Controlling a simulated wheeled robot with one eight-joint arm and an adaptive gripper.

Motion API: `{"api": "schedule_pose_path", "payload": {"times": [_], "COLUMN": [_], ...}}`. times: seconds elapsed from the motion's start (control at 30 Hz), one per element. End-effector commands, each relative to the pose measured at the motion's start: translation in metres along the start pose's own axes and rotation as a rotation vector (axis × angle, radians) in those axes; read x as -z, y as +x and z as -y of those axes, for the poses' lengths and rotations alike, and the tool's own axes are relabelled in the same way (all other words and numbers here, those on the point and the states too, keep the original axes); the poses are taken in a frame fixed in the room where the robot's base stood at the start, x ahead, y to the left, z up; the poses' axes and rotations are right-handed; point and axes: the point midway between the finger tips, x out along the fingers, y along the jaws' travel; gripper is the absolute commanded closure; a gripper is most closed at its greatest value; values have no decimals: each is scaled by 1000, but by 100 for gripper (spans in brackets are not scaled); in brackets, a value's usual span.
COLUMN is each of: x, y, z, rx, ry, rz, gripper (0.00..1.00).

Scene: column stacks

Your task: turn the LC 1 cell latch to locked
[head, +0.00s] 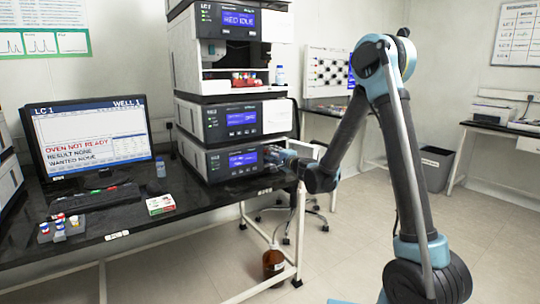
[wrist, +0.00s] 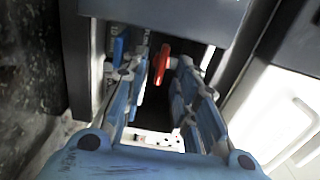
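The LC 1 stack (head: 228,88) stands on the dark bench, its top screen reading "RED IDLE". My gripper (head: 276,155) is at the right front edge of its lowest module (head: 222,163). In the wrist view my gripper (wrist: 163,68) is open, its two blue-grey fingers spread apart. A red lever (wrist: 161,62) hangs under a grey housing edge (wrist: 180,12), in the gap between the fingertips; I cannot tell whether either finger touches it. It looks like the cell latch, but its label is not readable. A blue part (wrist: 118,50) shows left of it.
A monitor (head: 88,134) reading "OVEN NOT READY", a keyboard (head: 95,198), a vial rack (head: 60,229) and a white-green box (head: 160,204) are on the bench. A brown bottle (head: 273,262) stands below. The floor (head: 330,262) at right is mostly clear.

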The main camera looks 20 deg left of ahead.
Motion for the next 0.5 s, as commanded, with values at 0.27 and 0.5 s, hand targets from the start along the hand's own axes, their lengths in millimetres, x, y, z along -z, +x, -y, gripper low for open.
{"api": "schedule_pose_path", "payload": {"times": [0.27,0.5], "x": [0,0], "y": [18,18], "z": [0,0], "rx": [0,0], "ry": [0,0], "rz": [0,0], "gripper": [72,72]}}
